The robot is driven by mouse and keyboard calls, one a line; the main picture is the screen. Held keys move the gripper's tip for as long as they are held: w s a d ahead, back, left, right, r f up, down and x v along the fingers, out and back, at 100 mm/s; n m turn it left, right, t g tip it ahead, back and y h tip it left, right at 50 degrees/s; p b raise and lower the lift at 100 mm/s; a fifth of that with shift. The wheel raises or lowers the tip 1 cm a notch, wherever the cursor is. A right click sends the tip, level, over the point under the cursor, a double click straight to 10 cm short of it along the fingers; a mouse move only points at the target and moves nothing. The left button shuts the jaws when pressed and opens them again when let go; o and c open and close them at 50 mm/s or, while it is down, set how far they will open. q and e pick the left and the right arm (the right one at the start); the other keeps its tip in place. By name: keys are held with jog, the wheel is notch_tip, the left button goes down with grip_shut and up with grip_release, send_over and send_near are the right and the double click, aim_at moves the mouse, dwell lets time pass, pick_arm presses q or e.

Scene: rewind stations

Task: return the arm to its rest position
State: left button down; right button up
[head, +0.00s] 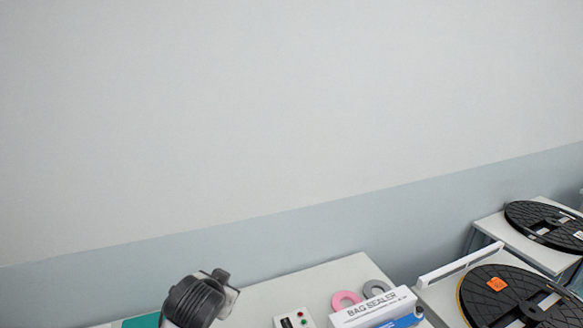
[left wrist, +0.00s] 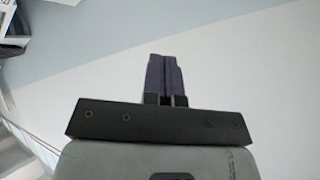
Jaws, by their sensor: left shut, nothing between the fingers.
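My left gripper (left wrist: 169,78) shows in the left wrist view. Its two dark fingers are together with nothing between them, set against a pale wall. In the head view a grey and black part of my arm (head: 197,298) rises at the bottom edge, left of centre. The fingers cannot be made out there. My right gripper is in neither view.
A bench (head: 335,274) holds a white bag sealer (head: 372,307), a pink ring (head: 345,300), a grey ring (head: 376,288) and a small control box (head: 294,319). Black reels (head: 507,298) lie on stands at right. The wall (head: 250,120) behind is bare.

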pick_arm(q)
jog(key=s+a+f+n+t, duration=0.1)
jog(key=s+f, duration=0.2)
jog(key=s, duration=0.5)
jog(key=s+a+f, duration=0.2)
jog(key=s, duration=0.6)
jog(key=s+a+f+n+g, duration=0.1)
jog(key=s+f+g, duration=0.3)
jog(key=s+f, duration=0.8)
jog(key=s+a+f+n+g, duration=0.1)
jog(key=s+a+f+g, duration=0.15)
jog(key=s+f, duration=0.9)
jog(key=w+r+p+v, duration=0.1)
jog(key=w+p+v, duration=0.1)
jog(key=p+v, duration=0.8)
jog(key=w+p+v, duration=0.2)
jog(key=p+v, duration=0.7)
jog(key=v, duration=0.2)
jog(key=shift+w+d+r+g+p, duration=0.15)
jog(key=shift+w+r+g+p, duration=0.1)
jog(key=shift+r+g+p, duration=0.2)
